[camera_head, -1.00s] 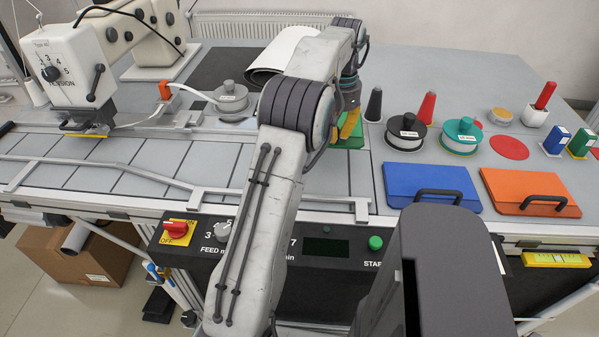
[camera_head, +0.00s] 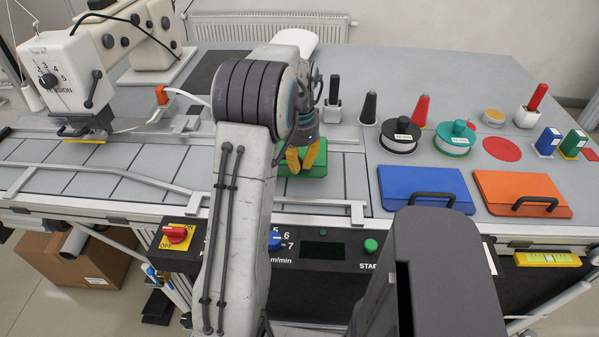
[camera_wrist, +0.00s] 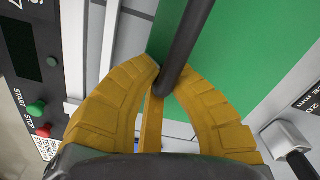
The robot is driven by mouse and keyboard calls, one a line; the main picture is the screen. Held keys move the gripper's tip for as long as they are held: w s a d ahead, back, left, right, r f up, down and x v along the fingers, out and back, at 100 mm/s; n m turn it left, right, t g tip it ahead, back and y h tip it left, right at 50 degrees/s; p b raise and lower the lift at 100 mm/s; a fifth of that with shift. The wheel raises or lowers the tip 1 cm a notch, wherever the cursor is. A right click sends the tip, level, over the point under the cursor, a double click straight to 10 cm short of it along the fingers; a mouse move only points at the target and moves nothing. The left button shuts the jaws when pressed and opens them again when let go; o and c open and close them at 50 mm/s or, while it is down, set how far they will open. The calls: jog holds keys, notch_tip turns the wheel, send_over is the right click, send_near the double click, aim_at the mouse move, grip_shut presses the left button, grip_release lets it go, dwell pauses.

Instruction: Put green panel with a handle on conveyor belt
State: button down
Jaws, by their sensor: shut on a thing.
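The green panel (camera_head: 297,190) is under my gripper in the head view, over the right end of the grey conveyor belt (camera_head: 150,167). My gripper (camera_head: 303,162) has yellow fingers pointing down. In the wrist view, the fingers (camera_wrist: 160,88) are closed around the dark bar handle (camera_wrist: 183,45) of the green panel (camera_wrist: 245,45). My arm hides part of the belt and the panel's left side. I cannot tell whether the panel touches the belt or hangs just above it.
A blue panel (camera_head: 405,188) and an orange panel (camera_head: 500,187) lie to the right. Spools, cones and small boxes stand behind them. Metal guide rails (camera_head: 130,174) run along the belt. The sewing machine (camera_head: 68,75) stands at the left.

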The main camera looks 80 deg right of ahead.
aim_at(300, 172)
jog(key=shift+f+p, duration=0.45)
jog(key=shift+p, duration=0.3)
jog(key=shift+f, duration=1.55)
jog(key=c, duration=1.4)
grip_release()
